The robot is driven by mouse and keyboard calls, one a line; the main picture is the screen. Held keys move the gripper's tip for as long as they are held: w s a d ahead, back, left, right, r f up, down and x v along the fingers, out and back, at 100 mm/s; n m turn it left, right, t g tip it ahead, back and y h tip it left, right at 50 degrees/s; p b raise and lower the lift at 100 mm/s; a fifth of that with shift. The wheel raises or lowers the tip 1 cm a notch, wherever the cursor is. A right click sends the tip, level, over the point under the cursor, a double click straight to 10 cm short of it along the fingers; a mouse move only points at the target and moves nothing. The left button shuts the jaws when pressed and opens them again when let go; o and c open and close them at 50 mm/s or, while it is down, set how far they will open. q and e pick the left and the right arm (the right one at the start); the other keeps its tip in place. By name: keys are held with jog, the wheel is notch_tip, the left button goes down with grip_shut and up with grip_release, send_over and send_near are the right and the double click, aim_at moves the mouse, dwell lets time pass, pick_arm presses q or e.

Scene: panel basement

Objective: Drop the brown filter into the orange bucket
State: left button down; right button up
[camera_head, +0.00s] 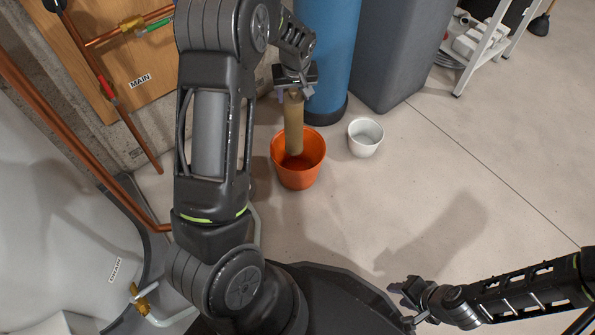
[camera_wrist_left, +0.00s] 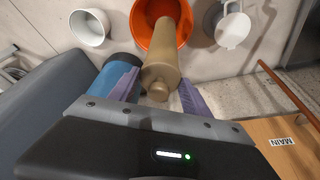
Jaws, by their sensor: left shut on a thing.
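The brown filter (camera_head: 293,128) is a tan cylinder hanging upright in my left gripper (camera_head: 294,88), which is shut on its top end. Its lower end overlaps the opening of the orange bucket (camera_head: 300,178) in the head view. In the left wrist view the filter (camera_wrist_left: 168,55) sits between the fingers of my left gripper (camera_wrist_left: 158,85) and points into the mouth of the orange bucket (camera_wrist_left: 143,14). My right gripper (camera_head: 400,300) is low at the right of the head view, away from the bucket; whether its fingers are apart is unclear.
A white bucket (camera_head: 365,138) stands right of the orange one. A blue tank (camera_head: 325,60) and a grey bin (camera_head: 395,50) stand behind. Copper pipes and a wooden board (camera_head: 120,60) marked MAIN are at left.

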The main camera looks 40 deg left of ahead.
aim_at(292, 110)
pick_arm(q)
jog(key=shift+a+f, duration=0.3)
jog(key=shift+f, duration=0.2)
pick_arm(e)
jog(key=shift+f, duration=0.45)
